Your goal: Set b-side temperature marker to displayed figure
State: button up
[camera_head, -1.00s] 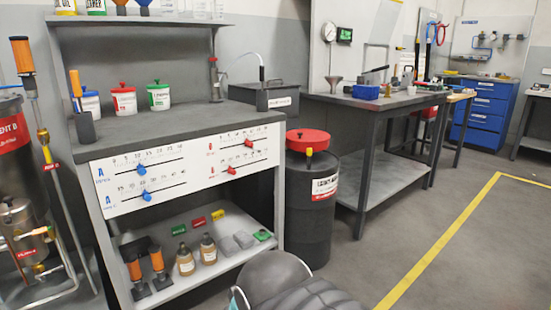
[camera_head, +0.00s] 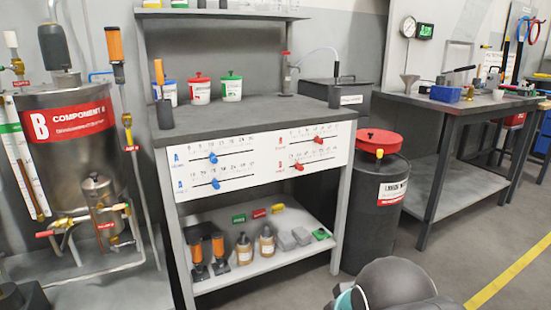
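A white panel (camera_head: 345,150) on the front of the grey bench carries slider scales. The small captions are too blurred to tell which is temperature. The steel tank (camera_head: 75,170) at the left has a red label reading B and "Component". A small black display (camera_head: 424,31) at the upper right shows unreadable green figures. My gripper is not in view; part of my arm shows at the bottom right.
Two blue markers (camera_head: 213,158) sit on the panel's left half. Cups stand on the bench top (camera_head: 215,127), bottles on the lower shelf (camera_head: 255,273). A dark drum (camera_head: 375,225) with a red lid stands right of the bench. Open floor lies at the lower right.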

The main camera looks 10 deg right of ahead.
aim_at(297, 166)
jog(key=z, duration=1.7)
jog(key=i, duration=0.35)
jog(key=u, duration=1.65)
